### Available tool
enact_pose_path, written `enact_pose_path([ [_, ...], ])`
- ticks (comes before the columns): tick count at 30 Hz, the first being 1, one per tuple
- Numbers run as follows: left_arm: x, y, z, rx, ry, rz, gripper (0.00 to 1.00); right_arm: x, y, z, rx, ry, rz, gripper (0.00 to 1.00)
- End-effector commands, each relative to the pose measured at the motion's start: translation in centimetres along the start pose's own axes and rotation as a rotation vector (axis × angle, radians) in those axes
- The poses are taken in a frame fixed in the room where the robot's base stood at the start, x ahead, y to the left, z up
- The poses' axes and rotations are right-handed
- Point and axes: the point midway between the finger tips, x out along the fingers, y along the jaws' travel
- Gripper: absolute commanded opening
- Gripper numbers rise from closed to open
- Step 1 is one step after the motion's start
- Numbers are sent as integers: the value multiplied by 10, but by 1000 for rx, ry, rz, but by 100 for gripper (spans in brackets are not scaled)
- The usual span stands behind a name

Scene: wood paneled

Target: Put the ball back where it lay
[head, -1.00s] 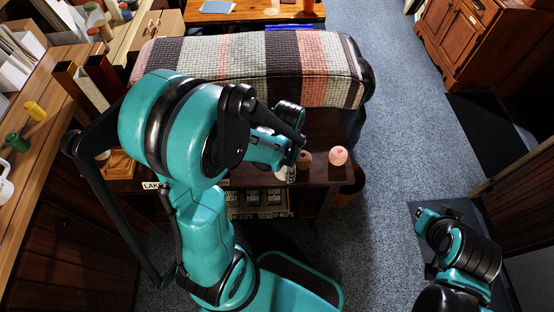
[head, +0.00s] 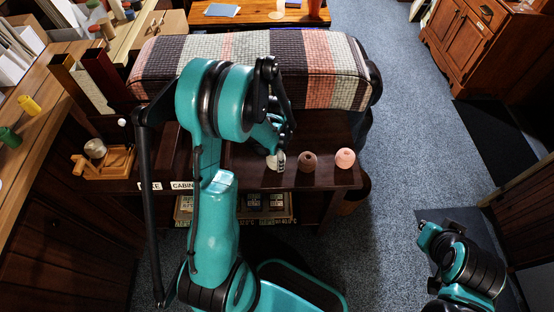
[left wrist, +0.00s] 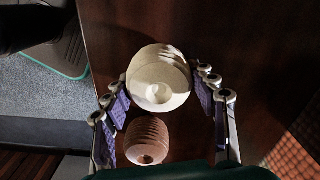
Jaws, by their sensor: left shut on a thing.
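My left gripper (head: 277,152) reaches down over the dark wood table and is shut on a round cream thing (head: 276,162). In the left wrist view the cream thing (left wrist: 158,78) has a rounded body with a pale round spot in its top, and the finger pads flank it. A brown ribbed round thing (head: 308,162) stands just beside it, and a pink round one (head: 345,158) farther right. A small white ball (head: 121,122) shows at the table's left, near my arm. Contact between the cream thing and the table cannot be told.
A wooden stand (head: 112,172) with a metallic round piece sits at the table's left end. A padded bench with a striped cover (head: 230,55) stands behind the table. Label cards are on the table's front edge, and boxes sit on the shelf below.

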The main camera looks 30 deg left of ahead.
Motion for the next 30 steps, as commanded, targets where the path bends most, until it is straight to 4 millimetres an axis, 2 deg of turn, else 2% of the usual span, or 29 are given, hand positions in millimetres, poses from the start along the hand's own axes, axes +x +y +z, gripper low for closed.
enact_pose_path([
  [9, 3, 0, 0, 0, 0, 0, 24, 2, 0, 1, 0, 0, 0, 0],
  [10, 3, 0, 0, 0, 0, 0, 60, 2, 0, 2, 0, 0, 0, 0],
  [12, 2, 0, 0, 0, 0, 0, 78, 2, 0, 1, 0, 0, 0, 0],
  [23, -1, 0, 0, 0, 0, 0, 78, 0, 0, 0, 0, 0, 0, 0],
  [26, -11, 0, 0, 0, 0, 0, 78, -5, 0, -4, 0, 0, 0, 0],
  [30, -40, 1, 0, 0, 0, 0, 78, -16, 0, -11, 0, 0, 0, 0],
])
